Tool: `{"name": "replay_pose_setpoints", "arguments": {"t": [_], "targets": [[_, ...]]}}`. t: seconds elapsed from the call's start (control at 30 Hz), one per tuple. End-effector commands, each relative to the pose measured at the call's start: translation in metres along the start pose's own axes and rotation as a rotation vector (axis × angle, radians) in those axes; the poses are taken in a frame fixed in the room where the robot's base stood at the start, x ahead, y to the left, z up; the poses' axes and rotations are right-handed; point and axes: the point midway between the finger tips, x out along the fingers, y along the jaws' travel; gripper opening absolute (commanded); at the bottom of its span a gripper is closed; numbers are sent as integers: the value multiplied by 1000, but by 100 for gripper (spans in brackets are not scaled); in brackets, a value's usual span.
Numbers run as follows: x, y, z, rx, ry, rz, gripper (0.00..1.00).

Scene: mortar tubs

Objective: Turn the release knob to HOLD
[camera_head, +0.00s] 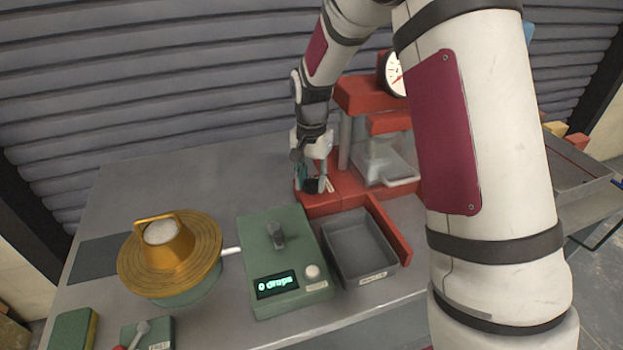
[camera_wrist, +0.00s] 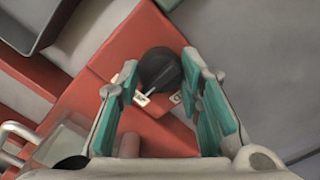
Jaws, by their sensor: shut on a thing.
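The release knob (camera_wrist: 160,70) is a round black knob on the red base of the press (camera_wrist: 110,62). In the wrist view it sits between the teal finger pads of my gripper (camera_wrist: 162,80), which is shut on it. A pale pointer line on the knob points to the lower left, toward a small white label (camera_wrist: 142,99). Another small label (camera_wrist: 176,98) lies to its right; I cannot read either one. In the head view my gripper (camera_head: 313,184) is down at the left end of the red base (camera_head: 340,200), and the knob (camera_head: 311,186) is partly hidden.
A dial gauge (camera_head: 395,75) and a clear guard (camera_head: 385,160) are on the red press. In front stand a grey tray (camera_head: 358,248) and a green box (camera_head: 262,240) reading "0 drops". A brass flow table (camera_head: 185,262) is at left. The back left table is clear.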

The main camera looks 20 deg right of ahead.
Motion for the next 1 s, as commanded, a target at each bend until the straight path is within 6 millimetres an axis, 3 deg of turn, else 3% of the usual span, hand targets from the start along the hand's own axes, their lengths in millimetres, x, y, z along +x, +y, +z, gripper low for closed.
{"name": "replay_pose_setpoints", "arguments": {"t": [0.27, 1.0], "targets": [[0, 0, 0, -159, 0, -1, 5], [0, 0, 0, -854, 0, -2, 5]]}}
